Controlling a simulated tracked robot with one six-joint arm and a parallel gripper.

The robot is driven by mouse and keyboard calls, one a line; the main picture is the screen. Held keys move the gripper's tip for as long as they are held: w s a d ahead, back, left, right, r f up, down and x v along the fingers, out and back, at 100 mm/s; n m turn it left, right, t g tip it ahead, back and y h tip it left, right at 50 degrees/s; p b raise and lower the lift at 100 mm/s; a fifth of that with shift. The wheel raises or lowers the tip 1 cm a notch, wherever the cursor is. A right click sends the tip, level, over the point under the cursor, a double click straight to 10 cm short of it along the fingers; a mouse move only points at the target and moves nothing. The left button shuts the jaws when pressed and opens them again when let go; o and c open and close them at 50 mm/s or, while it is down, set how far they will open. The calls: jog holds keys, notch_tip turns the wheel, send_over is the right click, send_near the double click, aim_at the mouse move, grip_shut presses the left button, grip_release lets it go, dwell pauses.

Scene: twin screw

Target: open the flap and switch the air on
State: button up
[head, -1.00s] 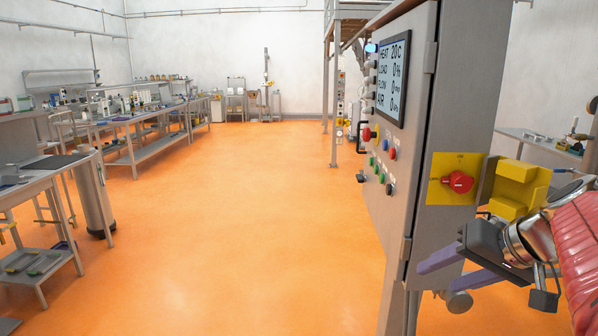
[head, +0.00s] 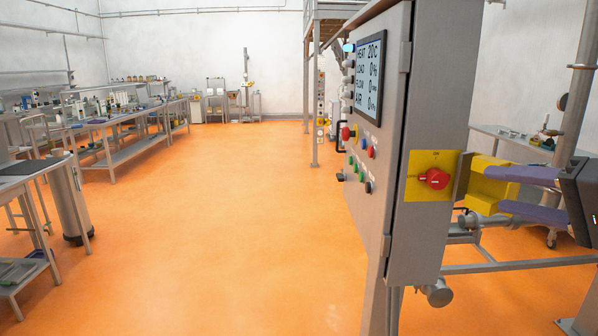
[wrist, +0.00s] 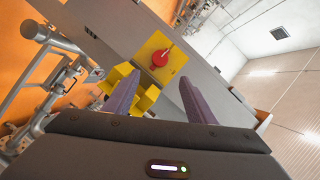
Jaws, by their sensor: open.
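The red rotary switch (head: 434,179) sits on a yellow plate (head: 418,190) on the side of the grey control cabinet. The yellow box-shaped flap (head: 478,187) stands swung open to the right of the plate, leaving the switch uncovered. My gripper (head: 507,190) is open, with purple fingers, to the right of the switch at about its height. In the head view its fingers overlap the flap; I cannot tell whether they touch it. In the wrist view the switch (wrist: 160,59) lies ahead, between and beyond the fingertips, with the flap (wrist: 134,88) partly behind the left finger.
The cabinet front carries a display (head: 369,76) and several coloured buttons; the AIR line appears to read 0. Grey pipework (head: 500,222) runs beside and below the flap. Benches line the left, and the orange floor (head: 220,230) between is clear.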

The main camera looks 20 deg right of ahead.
aim_at(442, 181)
jog(key=shift+w, duration=0.1)
jog(key=shift+x, duration=6.85)
jog(key=shift+f, duration=0.1)
jog(key=shift+c, duration=0.5)
jog(key=c, duration=0.9)
